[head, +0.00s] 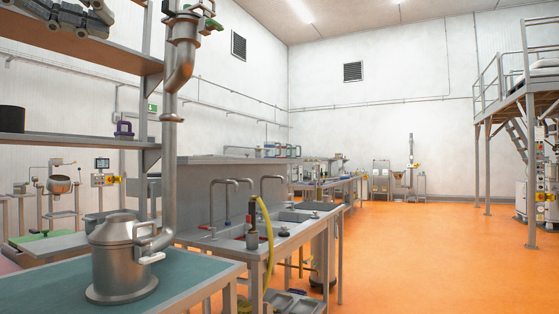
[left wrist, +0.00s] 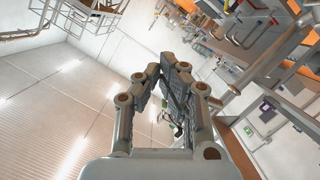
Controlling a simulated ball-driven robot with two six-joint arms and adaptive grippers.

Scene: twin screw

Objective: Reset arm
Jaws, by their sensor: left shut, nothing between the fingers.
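My left gripper (head: 62,18) shows at the top left corner of the head view, high up in front of the upper shelf. It is grey with dark finger pads. In the left wrist view my left gripper (left wrist: 172,92) has its fingers together, with nothing held between them. The picture there is tilted, and the fingers stand out against white wall and bright lights. My right gripper is in neither view.
A steel vessel with a tall pipe (head: 124,262) stands on a teal-topped table (head: 195,268) at front left. Shelves (head: 70,138) rise behind it. A sink bench (head: 300,225) with a yellow hose (head: 268,235) is beyond. Orange floor (head: 430,255) is clear at right, before a raised platform (head: 530,92).

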